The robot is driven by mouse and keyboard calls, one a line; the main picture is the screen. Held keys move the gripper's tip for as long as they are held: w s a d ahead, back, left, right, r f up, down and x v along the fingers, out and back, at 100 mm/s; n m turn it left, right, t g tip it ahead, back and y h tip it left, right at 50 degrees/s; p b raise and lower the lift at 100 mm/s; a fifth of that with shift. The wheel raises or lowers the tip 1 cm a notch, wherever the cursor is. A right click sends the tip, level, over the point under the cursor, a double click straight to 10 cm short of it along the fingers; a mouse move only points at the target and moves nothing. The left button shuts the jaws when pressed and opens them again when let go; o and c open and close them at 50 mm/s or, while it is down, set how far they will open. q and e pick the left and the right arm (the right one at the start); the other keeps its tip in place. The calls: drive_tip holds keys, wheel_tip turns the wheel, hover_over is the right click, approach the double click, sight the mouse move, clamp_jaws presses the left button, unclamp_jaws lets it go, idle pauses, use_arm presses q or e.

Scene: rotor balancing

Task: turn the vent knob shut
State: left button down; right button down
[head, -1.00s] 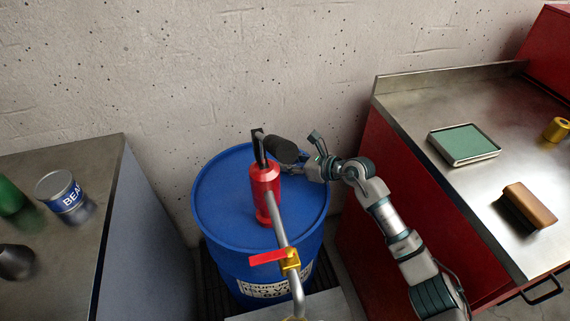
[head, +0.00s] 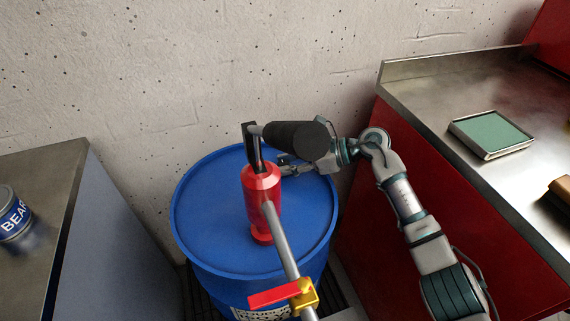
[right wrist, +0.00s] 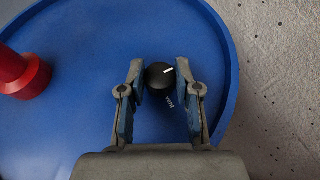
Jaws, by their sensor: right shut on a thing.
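The vent knob (right wrist: 160,76) is a small round black knob with a white mark on the blue drum's lid. In the right wrist view its mark points up and right, and the word "vent" is printed just below it. My right gripper (right wrist: 160,73) has one finger on each side of the knob and is shut on it. In the head view my right gripper (head: 287,165) is low over the right part of the drum lid, partly hidden behind the pump's black handle. The knob is hidden there. My left gripper is not in view.
A red pump (head: 261,200) stands on the blue drum (head: 205,215), its black handle grip (head: 295,140) close above my right gripper. A pipe with a red-levered brass valve (head: 304,293) runs toward me. Counters flank the drum; a can (head: 14,215) and green-topped tray (head: 491,134) stand on them.

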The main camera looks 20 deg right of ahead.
drive_tip(key=shift+w+d+r, duration=0.1)
drive_tip(key=shift+d+r, duration=0.15)
drive_tip(key=shift+d, duration=0.05)
drive_tip(key=c, duration=1)
unclamp_jaws()
drive_tip(key=shift+t, duration=0.3)
drive_tip(key=shift+o, duration=1)
drive_tip(key=shift+d, duration=0.1)
drive_tip(key=shift+f, duration=0.15)
drive_tip(key=shift+d, duration=0.1)
drive_tip(key=v, duration=0.7)
drive_tip(key=shift+d, duration=0.15)
